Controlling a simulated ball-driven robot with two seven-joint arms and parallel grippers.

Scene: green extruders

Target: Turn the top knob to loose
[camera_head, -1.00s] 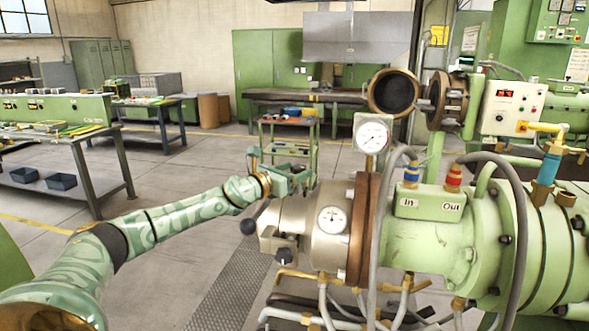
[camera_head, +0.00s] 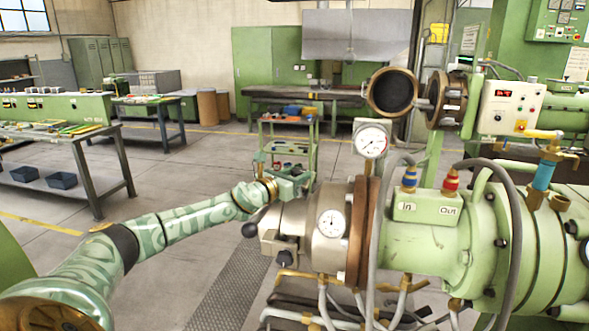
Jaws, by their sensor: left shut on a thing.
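The extruder head (camera_head: 313,222) is a silvery metal cylinder at the front end of the green extruder (camera_head: 430,240). My left gripper (camera_head: 299,190) reaches in from the left and is at the top of this head. It is shut on the top knob, which its fingers hide. A black ball knob (camera_head: 249,230) sticks out at the left of the head. Another dark knob (camera_head: 284,258) sits lower on its front. My right gripper is not in view.
Pressure gauges (camera_head: 371,141) stand on and above the head. Grey hoses (camera_head: 376,230) and brass pipes run close to its right and below. A small green cart (camera_head: 314,150) stands behind my gripper. The floor to the left is clear up to the workbench (camera_head: 85,145).

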